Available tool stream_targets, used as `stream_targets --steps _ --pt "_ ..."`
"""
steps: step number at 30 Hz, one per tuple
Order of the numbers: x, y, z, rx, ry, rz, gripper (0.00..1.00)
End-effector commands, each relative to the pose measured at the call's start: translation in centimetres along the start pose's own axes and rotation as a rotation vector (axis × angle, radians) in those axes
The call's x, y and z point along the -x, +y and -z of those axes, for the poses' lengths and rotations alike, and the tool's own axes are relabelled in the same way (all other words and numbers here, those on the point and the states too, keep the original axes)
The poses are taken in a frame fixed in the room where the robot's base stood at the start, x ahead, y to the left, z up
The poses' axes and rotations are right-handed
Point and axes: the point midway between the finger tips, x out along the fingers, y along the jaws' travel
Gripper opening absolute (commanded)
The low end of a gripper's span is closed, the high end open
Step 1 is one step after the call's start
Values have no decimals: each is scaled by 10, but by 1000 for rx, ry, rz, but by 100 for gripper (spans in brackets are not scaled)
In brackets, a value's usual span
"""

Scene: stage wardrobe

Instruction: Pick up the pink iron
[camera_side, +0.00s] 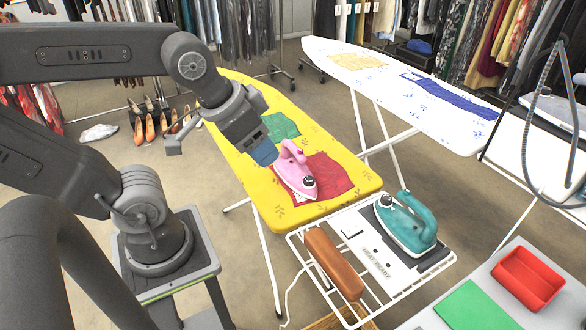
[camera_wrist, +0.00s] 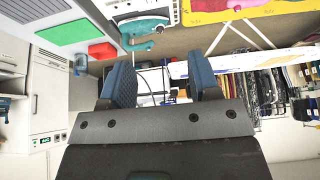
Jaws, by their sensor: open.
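The pink iron (camera_side: 293,168) stands on the yellow ironing board (camera_side: 330,207), on a red cloth (camera_side: 330,178) near the board's front end. My gripper (camera_side: 264,153) is just to the left of the iron in the side view, at the level of its handle or slightly above. I cannot tell whether they touch. In the wrist view my gripper (camera_wrist: 161,80) has its two blue fingers well apart with nothing held between them. The yellow board (camera_wrist: 203,17) shows at that view's top edge; the pink iron cannot be made out clearly there.
A teal iron (camera_side: 408,225) stands on a wire rack beside the yellow board, with a brown roll (camera_side: 333,263). A red tray (camera_side: 528,279) and green sheet (camera_side: 477,306) lie front right. A white ironing board (camera_side: 400,75) stands behind. A green cloth (camera_side: 281,126) lies further back.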

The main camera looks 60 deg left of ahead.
Motion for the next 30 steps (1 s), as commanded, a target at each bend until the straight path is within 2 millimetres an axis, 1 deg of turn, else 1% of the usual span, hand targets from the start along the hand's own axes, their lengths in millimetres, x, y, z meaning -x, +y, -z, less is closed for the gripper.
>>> stream_targets --steps 2,4,8,11,12,16,18,22,24,26,30 --pt "-2 -3 4 -31 -7 13 56" --pt "-8 -10 13 -104 -26 37 56" --pt "-28 -36 40 -364 -95 106 56" --pt "-52 -63 62 -623 -178 149 56" --pt "-63 -75 70 -729 -216 159 56" --pt "-99 -115 90 -1066 -341 162 56" --pt "-118 -134 97 -1225 -404 147 56" --pt "-145 -162 102 -1449 -489 107 56" --pt "-154 -171 103 -1524 -517 91 56" --pt "-159 -176 104 -1567 -532 80 56" --pt "-172 -183 101 -1599 -544 70 56"
